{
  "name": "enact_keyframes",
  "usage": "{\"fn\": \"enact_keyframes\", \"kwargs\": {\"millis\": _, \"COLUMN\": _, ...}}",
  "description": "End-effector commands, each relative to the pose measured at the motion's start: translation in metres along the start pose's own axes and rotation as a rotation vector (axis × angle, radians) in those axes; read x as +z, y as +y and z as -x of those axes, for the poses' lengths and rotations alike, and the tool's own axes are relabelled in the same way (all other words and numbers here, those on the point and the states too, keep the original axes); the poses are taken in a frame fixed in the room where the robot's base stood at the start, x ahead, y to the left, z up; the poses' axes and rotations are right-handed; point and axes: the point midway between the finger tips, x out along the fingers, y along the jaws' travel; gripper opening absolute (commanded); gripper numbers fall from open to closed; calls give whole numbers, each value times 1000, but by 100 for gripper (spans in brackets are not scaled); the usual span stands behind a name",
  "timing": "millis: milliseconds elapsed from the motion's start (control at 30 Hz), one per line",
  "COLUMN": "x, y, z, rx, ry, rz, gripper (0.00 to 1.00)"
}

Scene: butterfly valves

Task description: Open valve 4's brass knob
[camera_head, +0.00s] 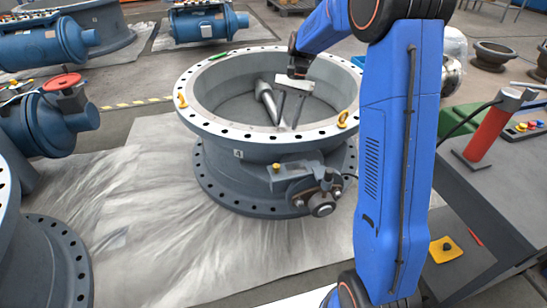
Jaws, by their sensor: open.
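Valve 4 (238,180) is the large grey flanged ring in the middle, with a "4" label on its front wall. A small yellow, brass-coloured knob (276,167) sits on the grey actuator bracket at its front right. My blue arm comes in from the right and reaches over the ring. My gripper (288,122), with a pale body and two dark fingers, appears over the ring's opening, behind and above the knob in the picture. Its fingers are apart and nothing shows between them. It looks clear of the knob; its exact height is hard to tell.
A grey conical part (266,98) shows inside the ring. Blue actuators (45,120) and another flange (55,255) stand left. A grey bench (500,165) with a red cylinder (488,135) is right. The sheeted floor in front is clear.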

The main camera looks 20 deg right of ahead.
Motion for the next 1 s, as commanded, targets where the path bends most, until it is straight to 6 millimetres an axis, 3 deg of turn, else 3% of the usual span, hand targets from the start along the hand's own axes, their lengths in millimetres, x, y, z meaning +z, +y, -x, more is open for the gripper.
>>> {"fn": "enact_keyframes", "kwargs": {"millis": 267, "x": -2, "y": -2, "z": -21, "rx": 2, "ry": -6, "rz": -5, "gripper": 41}}
{"fn": "enact_keyframes", "kwargs": {"millis": 1000, "x": -1, "y": -1, "z": -148, "rx": 3, "ry": -5, "rz": -4, "gripper": 41}}
